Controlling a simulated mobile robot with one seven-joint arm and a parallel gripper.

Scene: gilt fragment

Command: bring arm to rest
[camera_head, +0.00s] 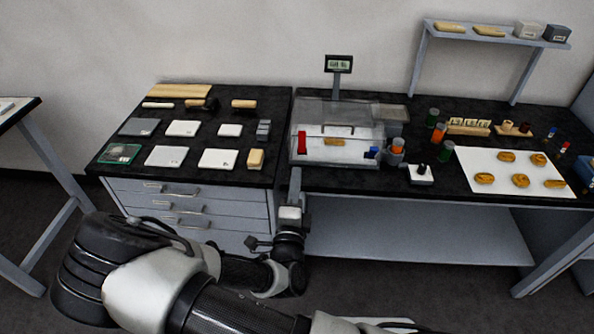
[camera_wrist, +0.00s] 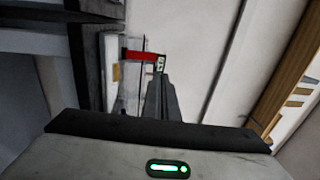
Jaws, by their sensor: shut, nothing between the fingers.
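My arm is folded low in front of the benches in the head view. My gripper (camera_head: 295,172) points up and away, close to the front edge between the drawer cabinet (camera_head: 215,212) and the right bench (camera_head: 420,185). Its fingers are together with nothing between them. In the wrist view the closed fingers (camera_wrist: 160,90) point toward the clear-walled box, whose red part (camera_wrist: 138,55) shows beyond them. Any contact between gripper and bench edge cannot be told.
The clear-walled box (camera_head: 335,150) holds a gold-brown piece. A white sheet (camera_head: 510,183) with several gold-brown pieces lies at the right. Pads and blocks cover the cabinet top. Dark floor (camera_head: 30,210) is open at the left.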

